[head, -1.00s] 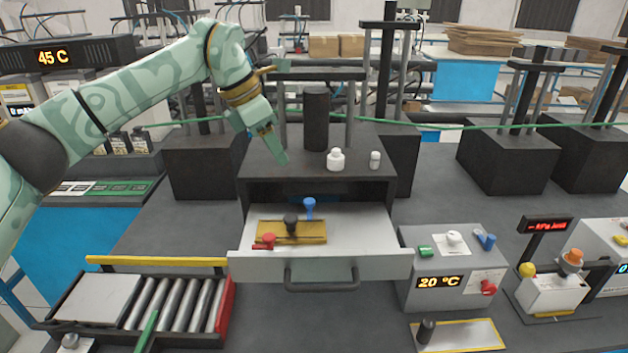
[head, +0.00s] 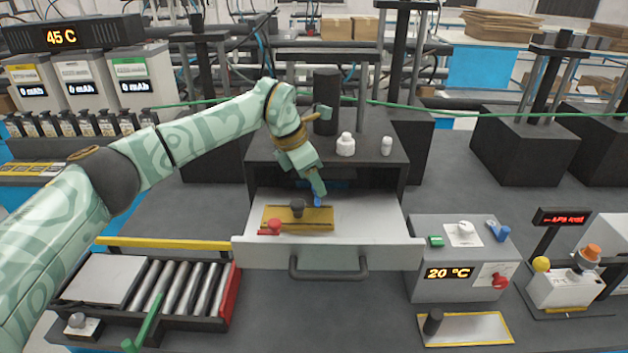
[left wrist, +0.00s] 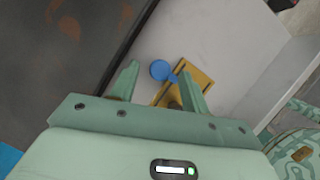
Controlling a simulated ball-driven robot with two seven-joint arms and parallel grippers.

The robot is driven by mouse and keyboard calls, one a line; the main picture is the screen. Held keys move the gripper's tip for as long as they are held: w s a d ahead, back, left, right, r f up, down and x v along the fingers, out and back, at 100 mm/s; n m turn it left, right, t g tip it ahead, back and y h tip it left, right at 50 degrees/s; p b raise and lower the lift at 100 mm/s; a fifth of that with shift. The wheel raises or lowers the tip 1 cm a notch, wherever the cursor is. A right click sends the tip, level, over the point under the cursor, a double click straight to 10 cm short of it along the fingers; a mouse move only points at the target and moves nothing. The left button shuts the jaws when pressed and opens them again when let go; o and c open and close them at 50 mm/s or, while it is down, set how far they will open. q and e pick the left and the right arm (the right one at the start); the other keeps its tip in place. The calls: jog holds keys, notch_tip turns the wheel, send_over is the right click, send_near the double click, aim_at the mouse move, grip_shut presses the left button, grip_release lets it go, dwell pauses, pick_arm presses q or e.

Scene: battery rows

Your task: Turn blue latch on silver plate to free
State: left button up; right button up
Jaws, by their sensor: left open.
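The blue latch (head: 317,201) is in the open drawer (head: 375,215), at the back edge of a gold-coloured plate (head: 322,225). The left wrist view shows its round blue head (left wrist: 160,69) and a short blue arm reaching the gold plate (left wrist: 199,80). My left gripper (head: 319,188) points down at the latch from above and behind. In the left wrist view its open fingers (left wrist: 157,80) are on either side of the latch head; contact cannot be told. Fingers partly hide the latch in the head view. My right gripper is out of view.
A black knob (head: 297,208) and a red handle (head: 272,227) are also on the gold plate. The cabinet top above the drawer carries two white bottles (head: 345,145). A grey box (head: 463,270) at right has another blue lever (head: 497,231).

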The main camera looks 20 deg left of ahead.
pick_arm(q)
jog(key=shift+w+d+f, duration=0.1)
jog(key=shift+f, duration=0.25)
jog(key=c, duration=1)
